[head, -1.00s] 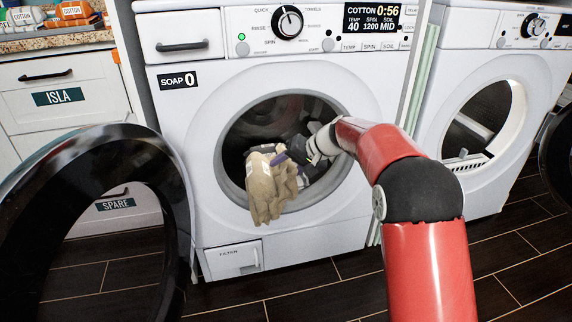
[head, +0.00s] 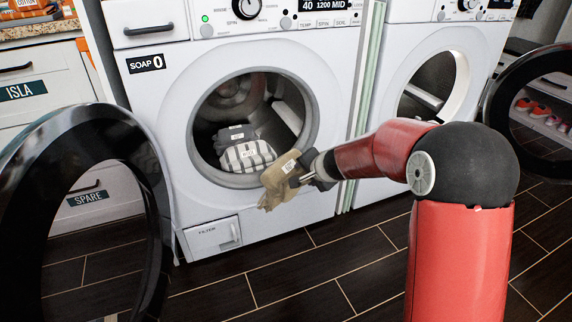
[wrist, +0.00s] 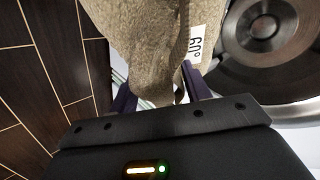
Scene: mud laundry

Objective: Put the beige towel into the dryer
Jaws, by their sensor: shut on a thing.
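The beige towel (head: 281,178) hangs from my gripper (head: 298,180) just in front of the lower right rim of the left machine's opening. It also shows in the wrist view (wrist: 150,50), pinched between the two fingers, with a white 60° tag. My gripper is shut on it. The dryer is probably the right machine (head: 440,110), whose round opening shows a drum with pale fins; no label names it. Its dark door (head: 530,100) stands open at the right.
The left machine (head: 175,100), with a soap drawer, has its dark door (head: 160,200) swung open to the left. A striped cloth (head: 248,156) and a grey cloth (head: 236,135) lie in its drum. The dark tiled floor (head: 330,270) in front is clear.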

